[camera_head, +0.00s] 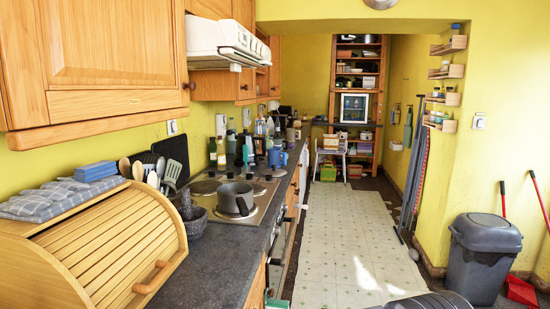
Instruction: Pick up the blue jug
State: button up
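The blue jug (277,158) stands upright on the dark worktop, past the far end of the hob, near the worktop's front edge. It is small in the picture, and its handle side is hard to make out. Several bottles stand close behind it and to its left. My gripper is not in view.
A dark saucepan (236,199) sits on the hob (205,187), with a mortar (192,222) nearer. A wooden bread bin (100,250) fills the near worktop. Cupboards and a white hood (222,42) overhang. The tiled floor (345,235) is largely clear; a grey bin (484,255) stands right.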

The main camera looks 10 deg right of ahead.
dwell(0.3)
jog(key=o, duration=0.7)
